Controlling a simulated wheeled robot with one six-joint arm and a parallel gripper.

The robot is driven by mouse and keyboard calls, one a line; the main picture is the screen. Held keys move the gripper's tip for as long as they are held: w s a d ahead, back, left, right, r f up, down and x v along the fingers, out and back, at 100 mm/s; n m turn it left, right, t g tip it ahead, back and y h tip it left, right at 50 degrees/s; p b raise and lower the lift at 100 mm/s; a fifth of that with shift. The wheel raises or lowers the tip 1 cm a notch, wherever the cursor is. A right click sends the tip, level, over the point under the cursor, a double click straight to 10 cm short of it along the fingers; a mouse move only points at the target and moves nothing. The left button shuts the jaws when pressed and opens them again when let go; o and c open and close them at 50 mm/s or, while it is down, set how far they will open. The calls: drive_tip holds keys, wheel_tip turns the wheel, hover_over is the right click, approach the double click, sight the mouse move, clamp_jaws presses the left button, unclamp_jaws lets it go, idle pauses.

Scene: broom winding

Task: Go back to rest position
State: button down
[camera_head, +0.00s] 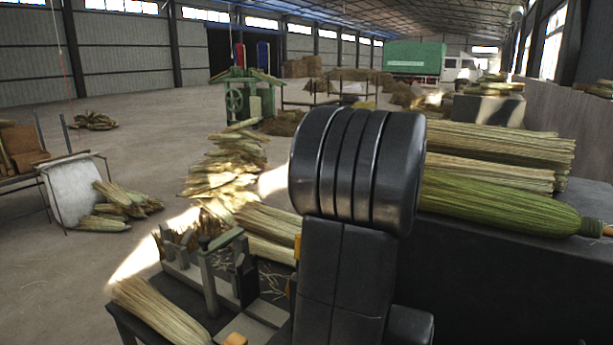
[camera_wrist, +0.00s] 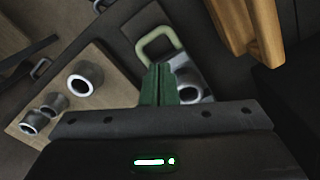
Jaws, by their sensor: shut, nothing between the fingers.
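My gripper (camera_wrist: 160,72) shows in the wrist view, its two green fingers pressed together with nothing between them. It hangs above a workbench board (camera_wrist: 112,82) with several metal rings or tubes, one of them the metal ring (camera_wrist: 86,75) left of the fingers. A pale green handle-like loop (camera_wrist: 146,42) stands just beyond the fingertips, and the fingers partly cover what lies behind them. In the head view my dark arm fills the middle and the gripper itself is not seen.
In the head view, a green broom bundle (camera_head: 490,203) lies on the dark bench at right, below paler straw bundles (camera_head: 500,145). A low workbench (camera_head: 185,290) with upright fixtures stands at front left. A green machine (camera_head: 243,98) stands farther back. Open floor (camera_head: 60,270) lies at left.

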drive_tip(key=f+b, duration=0.3)
drive_tip(key=f, duration=0.1)
drive_tip(key=f+b, duration=0.2)
drive_tip(key=shift+s+a+f+b, duration=0.1)
drive_tip(key=shift+s+f+b, duration=0.15)
drive_tip(key=shift+f+b, duration=0.15)
idle(0.4)
